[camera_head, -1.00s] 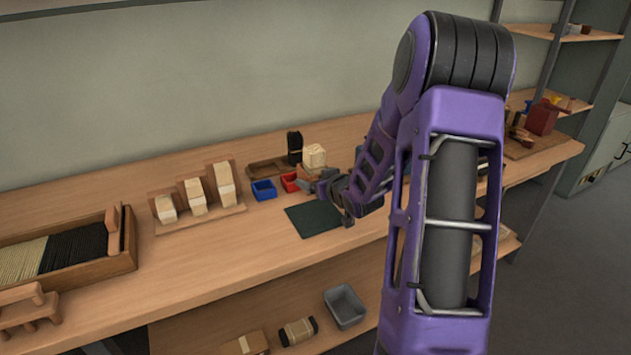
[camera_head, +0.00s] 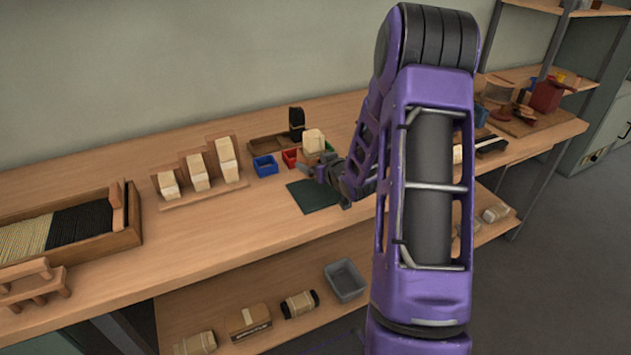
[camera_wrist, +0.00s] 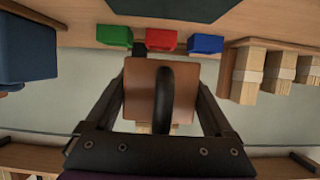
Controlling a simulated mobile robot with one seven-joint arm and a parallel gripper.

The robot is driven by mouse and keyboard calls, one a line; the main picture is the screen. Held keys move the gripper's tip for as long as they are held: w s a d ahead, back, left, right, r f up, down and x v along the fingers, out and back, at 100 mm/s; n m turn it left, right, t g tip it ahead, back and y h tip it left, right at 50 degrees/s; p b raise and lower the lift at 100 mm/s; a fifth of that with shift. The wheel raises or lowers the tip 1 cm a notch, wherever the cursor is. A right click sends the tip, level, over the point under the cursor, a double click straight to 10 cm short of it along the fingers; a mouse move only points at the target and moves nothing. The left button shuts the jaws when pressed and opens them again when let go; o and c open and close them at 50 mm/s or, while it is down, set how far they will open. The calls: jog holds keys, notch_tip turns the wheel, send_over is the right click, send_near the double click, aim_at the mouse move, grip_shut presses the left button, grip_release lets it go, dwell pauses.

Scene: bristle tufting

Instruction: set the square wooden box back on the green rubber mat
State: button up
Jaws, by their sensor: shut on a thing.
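The square wooden box (camera_wrist: 145,88) is brown with a dark curved bar across its near face, and fills the middle of the wrist view. My gripper (camera_wrist: 162,92) has its two fingers on either side of it and is shut on it. Pale bristles show at the box's lower edge in this upside-down wrist view. In the head view a pale bundle (camera_head: 313,141) shows just above my gripper (camera_head: 318,170), and the box itself is mostly hidden. The dark green rubber mat (camera_head: 309,198) lies bare in front of and below the gripper; its edge shows in the wrist view (camera_wrist: 170,9).
A blue bin (camera_head: 265,166) and a red bin (camera_head: 290,157) stand behind the mat; a green bin (camera_wrist: 114,37) shows in the wrist view. A stepped stand with wrapped bundles (camera_head: 198,172) is to the left. The bench front left of the mat is clear.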

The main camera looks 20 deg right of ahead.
aim_at(315, 188)
jog(key=shift+f+b, duration=0.35)
jog(key=shift+f, duration=2.5)
jog(key=shift+f, duration=0.2)
jog(key=o, duration=1.2)
jog(key=shift+o, duration=0.2)
jog(key=shift+r, duration=0.1)
jog(key=shift+s+r, duration=0.1)
jog(key=shift+r, duration=0.1)
jog(key=p+v, duration=0.1)
jog(key=v, duration=1)
jog(key=shift+s, duration=0.45)
